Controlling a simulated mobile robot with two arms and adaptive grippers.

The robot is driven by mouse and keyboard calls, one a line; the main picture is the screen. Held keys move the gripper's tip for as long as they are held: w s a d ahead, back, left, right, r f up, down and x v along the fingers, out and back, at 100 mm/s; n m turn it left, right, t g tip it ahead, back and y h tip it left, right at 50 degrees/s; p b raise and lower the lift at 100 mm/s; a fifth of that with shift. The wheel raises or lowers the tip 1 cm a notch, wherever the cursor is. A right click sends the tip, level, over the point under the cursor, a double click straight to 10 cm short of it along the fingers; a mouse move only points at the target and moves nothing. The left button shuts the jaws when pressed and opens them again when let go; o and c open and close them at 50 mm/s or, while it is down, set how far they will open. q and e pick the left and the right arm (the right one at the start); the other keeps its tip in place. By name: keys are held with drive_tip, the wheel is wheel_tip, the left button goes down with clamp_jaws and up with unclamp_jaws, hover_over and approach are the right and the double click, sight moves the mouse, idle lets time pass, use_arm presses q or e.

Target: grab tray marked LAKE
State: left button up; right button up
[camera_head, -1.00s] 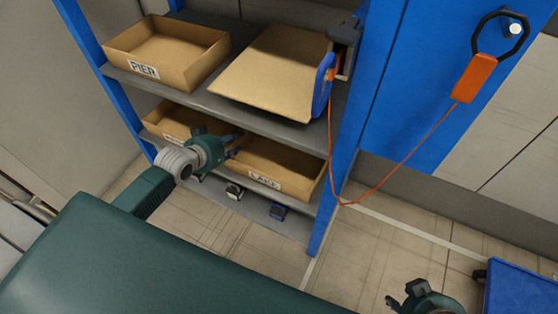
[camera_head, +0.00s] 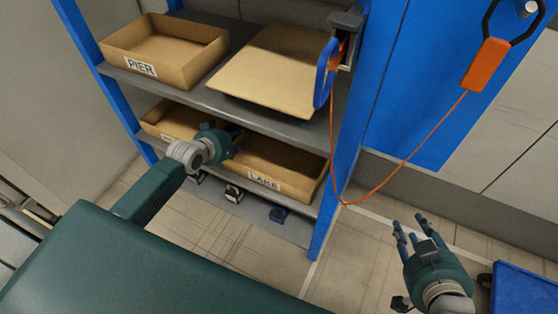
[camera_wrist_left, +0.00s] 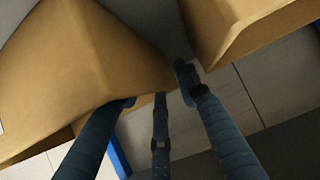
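The tray marked LAKE (camera_head: 296,188) is a brown cardboard tray on the right of the lower shelf, its label facing out. My left gripper (camera_head: 238,138) is at its left end, between it and the neighbouring lower tray (camera_head: 158,117). In the left wrist view the spread fingers (camera_wrist_left: 158,92) are at a gap between two cardboard walls. The left finger's tip is against or behind the left wall; I cannot tell which tray that is. The gripper looks open. My right gripper (camera_head: 420,228) is open and empty over the floor, away from the shelf.
The upper shelf (camera_head: 205,98) holds a tray marked PIER (camera_head: 195,72) and a flat cardboard piece (camera_head: 265,78). A blue upright (camera_head: 335,185) stands right of the LAKE tray. An orange cord (camera_head: 415,148) hangs at the right. A blue platform (camera_head: 525,290) is at lower right.

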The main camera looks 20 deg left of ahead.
use_arm(q)
drive_tip(key=shift+c, duration=0.3)
clamp_jaws()
drive_tip(key=shift+r, duration=0.2)
